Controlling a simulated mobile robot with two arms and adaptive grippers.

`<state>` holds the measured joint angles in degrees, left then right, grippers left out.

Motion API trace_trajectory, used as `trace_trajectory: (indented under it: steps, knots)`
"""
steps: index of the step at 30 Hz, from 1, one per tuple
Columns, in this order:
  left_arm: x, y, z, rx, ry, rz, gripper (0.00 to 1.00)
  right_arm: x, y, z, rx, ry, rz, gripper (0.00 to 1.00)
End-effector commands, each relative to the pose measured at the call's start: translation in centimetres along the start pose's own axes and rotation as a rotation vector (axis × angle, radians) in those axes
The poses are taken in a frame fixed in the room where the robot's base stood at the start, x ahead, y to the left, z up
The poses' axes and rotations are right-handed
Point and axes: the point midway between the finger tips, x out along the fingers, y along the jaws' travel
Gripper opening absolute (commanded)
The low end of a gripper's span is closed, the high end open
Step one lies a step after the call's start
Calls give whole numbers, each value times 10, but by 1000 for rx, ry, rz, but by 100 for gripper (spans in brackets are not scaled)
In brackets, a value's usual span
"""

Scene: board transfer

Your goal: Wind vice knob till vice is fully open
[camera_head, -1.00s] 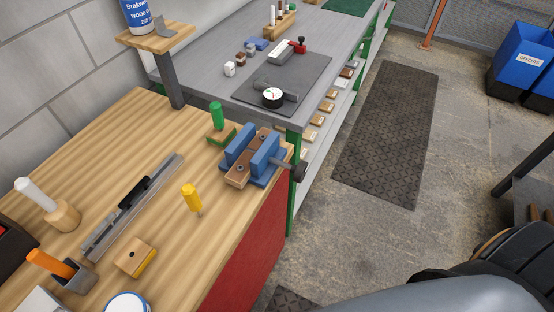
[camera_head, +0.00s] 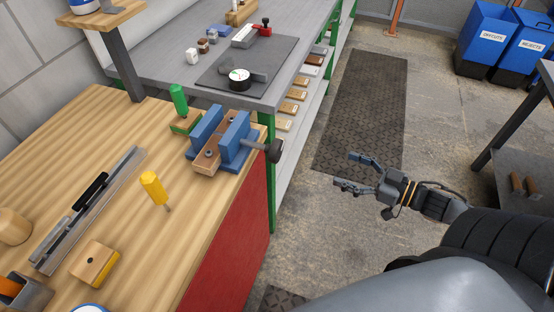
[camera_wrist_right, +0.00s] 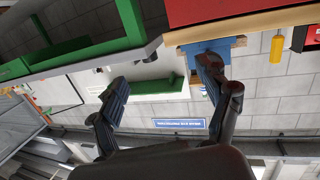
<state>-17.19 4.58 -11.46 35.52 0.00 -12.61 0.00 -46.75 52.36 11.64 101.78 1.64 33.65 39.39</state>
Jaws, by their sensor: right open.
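The vice (camera_head: 235,137) sits at the right edge of the wooden bench in the head view. It has two blue jaws, apart from each other, and a wooden base. Its dark knob (camera_head: 273,151) sticks out to the right past the bench edge. My right gripper (camera_head: 347,172) is open and empty, in the air right of the knob and apart from it. In the right wrist view, which looks upside down, the open fingers (camera_wrist_right: 160,84) show with a blue part of the vice (camera_wrist_right: 215,47) behind one finger. I cannot make out the knob there. My left gripper is not in view.
A green-handled tool (camera_head: 178,99) stands behind the vice; a yellow-handled screwdriver (camera_head: 153,188) stands in front of it. A grey bench (camera_head: 176,70) with a dark mat lies beyond. Floor space right of the wooden bench (camera_head: 90,140) is free, with a floor mat (camera_head: 365,110).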

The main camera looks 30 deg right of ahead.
Motion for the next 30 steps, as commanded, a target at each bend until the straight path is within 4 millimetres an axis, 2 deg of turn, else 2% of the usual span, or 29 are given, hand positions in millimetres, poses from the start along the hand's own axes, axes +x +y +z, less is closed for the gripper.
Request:
trace_trajectory:
  steps: [1,3,7,13,30]
  knots:
    - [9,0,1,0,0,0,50,7,-18,-17,3,39,-79,77]
    - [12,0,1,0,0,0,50,13,-37,-38,15,79,-156,77]
    - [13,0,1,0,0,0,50,17,-56,-59,28,116,-230,77]
    - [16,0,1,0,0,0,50,33,-62,-65,29,125,-240,77]
    - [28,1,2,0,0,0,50,112,-80,-75,29,125,-236,77]
